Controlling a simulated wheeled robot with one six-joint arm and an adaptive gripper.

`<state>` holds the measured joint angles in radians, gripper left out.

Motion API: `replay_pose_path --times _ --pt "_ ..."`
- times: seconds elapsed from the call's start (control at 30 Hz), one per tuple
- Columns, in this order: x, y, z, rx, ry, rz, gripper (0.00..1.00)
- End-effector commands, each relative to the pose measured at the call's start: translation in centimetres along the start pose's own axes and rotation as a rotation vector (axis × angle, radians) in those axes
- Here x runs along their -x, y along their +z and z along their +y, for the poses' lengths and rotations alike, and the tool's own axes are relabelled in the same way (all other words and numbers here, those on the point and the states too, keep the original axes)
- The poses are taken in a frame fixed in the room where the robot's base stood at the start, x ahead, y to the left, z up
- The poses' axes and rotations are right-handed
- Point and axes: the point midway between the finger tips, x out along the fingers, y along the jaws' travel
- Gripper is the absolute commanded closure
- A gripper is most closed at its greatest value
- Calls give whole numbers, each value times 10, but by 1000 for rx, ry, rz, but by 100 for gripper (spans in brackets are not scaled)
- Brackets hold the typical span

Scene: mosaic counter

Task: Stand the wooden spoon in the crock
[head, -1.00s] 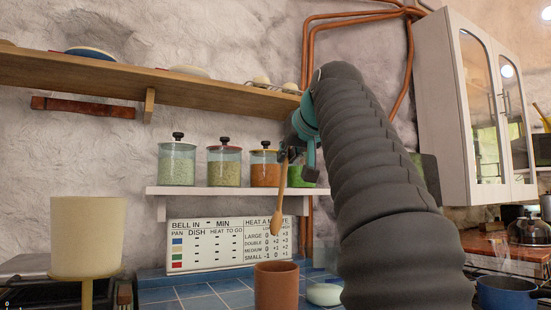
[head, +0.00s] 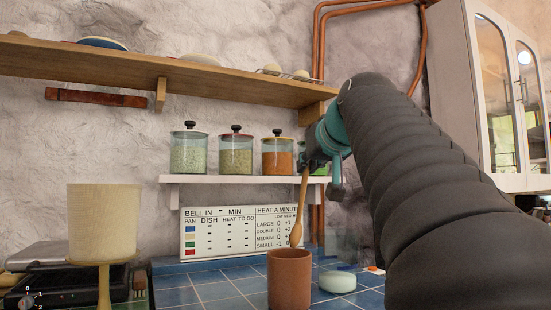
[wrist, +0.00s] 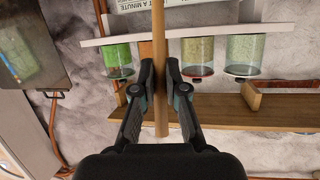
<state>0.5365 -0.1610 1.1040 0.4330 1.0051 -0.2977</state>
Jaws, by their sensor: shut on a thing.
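The wooden spoon (head: 299,208) hangs nearly upright with its bowl end down, slightly tilted. My gripper (head: 304,168) is shut on its handle near the top. In the wrist view the handle (wrist: 159,60) runs between the two fingers of my gripper (wrist: 159,84). The crock (head: 289,281) is a terracotta-brown cylinder standing on the blue tiled counter. In the head view the spoon's lower end shows just above the crock's rim, a little right of its middle. I cannot tell the gap in depth. The crock's inside is hidden.
A pale green round object (head: 337,282) sits just right of the crock. A cream cylinder (head: 103,222) stands at the left. Glass jars (head: 236,156) line a white shelf (head: 240,179) behind, above a sign (head: 231,230). A wooden shelf (head: 200,78) runs higher up.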

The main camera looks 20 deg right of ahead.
Motion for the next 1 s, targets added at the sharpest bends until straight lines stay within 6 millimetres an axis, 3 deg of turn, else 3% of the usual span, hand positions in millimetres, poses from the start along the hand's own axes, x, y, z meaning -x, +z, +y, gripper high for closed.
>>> replay_pose_path --times 1.0 --pt "-47 68 0 -1 -1 -2 100"
